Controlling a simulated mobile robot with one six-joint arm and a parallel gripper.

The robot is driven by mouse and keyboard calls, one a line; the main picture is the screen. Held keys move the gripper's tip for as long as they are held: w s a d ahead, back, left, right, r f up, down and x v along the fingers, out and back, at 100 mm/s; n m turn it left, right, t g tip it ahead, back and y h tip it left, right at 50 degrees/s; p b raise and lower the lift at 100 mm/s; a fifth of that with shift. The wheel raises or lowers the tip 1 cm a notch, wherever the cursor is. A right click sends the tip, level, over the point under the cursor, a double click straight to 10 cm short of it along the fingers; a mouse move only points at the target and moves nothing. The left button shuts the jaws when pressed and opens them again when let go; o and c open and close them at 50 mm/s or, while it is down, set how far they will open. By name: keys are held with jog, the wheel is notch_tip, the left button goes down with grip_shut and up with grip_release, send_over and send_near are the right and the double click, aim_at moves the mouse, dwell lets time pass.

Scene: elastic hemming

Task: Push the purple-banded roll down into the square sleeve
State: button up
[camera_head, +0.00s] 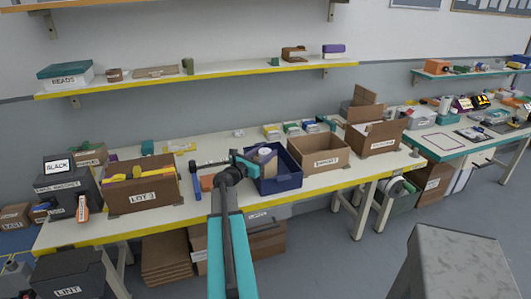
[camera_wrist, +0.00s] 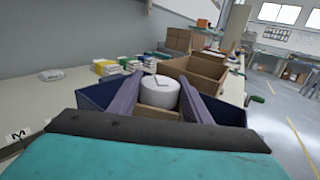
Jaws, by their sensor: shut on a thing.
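A white roll (camera_wrist: 160,93) stands upright between the two fingers of my gripper (camera_wrist: 159,88) in the wrist view; I cannot make out its purple band. My gripper is shut on the roll. A tan cardboard piece (camera_wrist: 158,112), perhaps the square sleeve, shows just below the roll's near side; whether the roll is inside it cannot be told. In the head view my gripper (camera_head: 254,162) reaches into a dark blue bin (camera_head: 281,180), where the pale roll (camera_head: 265,151) shows small. My arm hides part of the bin.
An open cardboard box (camera_head: 320,161) stands right of the bin, with a taller open box (camera_head: 375,140) beyond. Small coloured boxes (camera_head: 290,128) sit behind. A blue-handled hammer (camera_head: 196,185) and the LOT 3 box (camera_head: 143,198) are to the left. Bare bench shows behind the bin.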

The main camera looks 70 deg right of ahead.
jog(key=shift+f, duration=0.2)
jog(key=o, duration=1.1)
jog(key=shift+f, duration=0.1)
jog(key=shift+o, duration=0.2)
jog(key=shift+w+r+p, duration=0.1)
jog(key=shift+r+p, duration=0.45)
jog(key=b+v, duration=0.3)
jog(key=v, duration=0.9)
jog(key=shift+r, duration=0.15)
jog(key=shift+r, duration=0.1)
